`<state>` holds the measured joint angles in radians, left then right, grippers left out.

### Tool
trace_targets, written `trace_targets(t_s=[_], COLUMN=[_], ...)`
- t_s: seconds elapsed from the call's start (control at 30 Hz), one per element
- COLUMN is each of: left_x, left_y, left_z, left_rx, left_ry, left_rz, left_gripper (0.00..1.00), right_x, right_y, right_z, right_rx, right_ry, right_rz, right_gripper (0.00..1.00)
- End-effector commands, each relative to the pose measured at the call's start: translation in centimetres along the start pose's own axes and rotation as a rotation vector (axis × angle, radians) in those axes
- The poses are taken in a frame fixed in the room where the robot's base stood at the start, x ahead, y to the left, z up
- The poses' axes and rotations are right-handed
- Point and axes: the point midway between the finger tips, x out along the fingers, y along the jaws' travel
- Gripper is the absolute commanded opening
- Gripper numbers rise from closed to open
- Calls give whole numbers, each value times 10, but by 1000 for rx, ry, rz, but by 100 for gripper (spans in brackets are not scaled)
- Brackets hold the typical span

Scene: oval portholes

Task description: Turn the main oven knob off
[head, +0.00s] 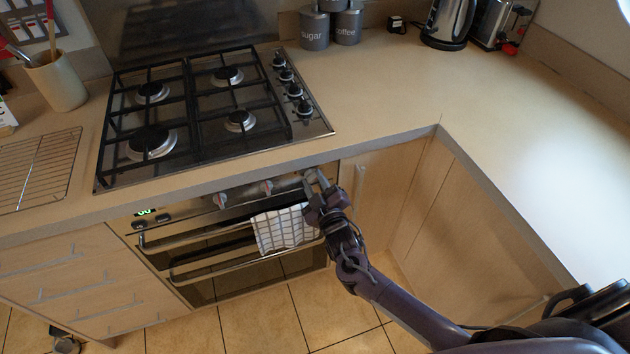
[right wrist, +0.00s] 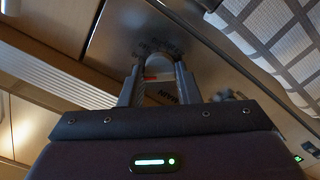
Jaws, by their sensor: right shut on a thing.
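The oven (head: 240,262) is built in under the worktop, with a row of knobs on its front panel. My right gripper (head: 314,182) is at the rightmost knob, just below the counter edge. In the right wrist view its two fingers (right wrist: 158,85) stand on either side of the round grey main oven knob (right wrist: 157,64) and are shut on it. A red mark shows on the knob, and lettering that looks like "MAIN" is on the panel beside it. The fingers partly hide the knob in the head view. My left gripper is not in view.
A checked towel (head: 281,229) hangs on the oven handle, left of my right gripper. The gas hob (head: 205,112) is above the oven. Cabinet doors (head: 440,215) stand to the right.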

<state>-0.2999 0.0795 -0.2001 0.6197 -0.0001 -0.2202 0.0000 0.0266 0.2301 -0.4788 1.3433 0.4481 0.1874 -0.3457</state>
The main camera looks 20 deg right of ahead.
Motion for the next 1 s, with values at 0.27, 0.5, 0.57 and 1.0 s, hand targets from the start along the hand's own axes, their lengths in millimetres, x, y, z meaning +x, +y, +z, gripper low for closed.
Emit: trace_targets(t_s=[0.27, 0.5, 0.57, 1.0], left_x=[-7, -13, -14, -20], left_y=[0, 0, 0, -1], left_z=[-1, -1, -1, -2], left_rx=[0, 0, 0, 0], left_ry=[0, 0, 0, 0], left_rz=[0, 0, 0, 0], left_gripper=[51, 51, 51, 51], right_x=[0, 0, 0, 0], right_y=[0, 0, 0, -1], right_z=[0, -1, -1, 0], right_rx=[-264, -489, -542, -835], right_ry=[0, 0, 1, 0], right_rz=[-1, -1, -2, -2], right_gripper=[7, 7, 7, 7])
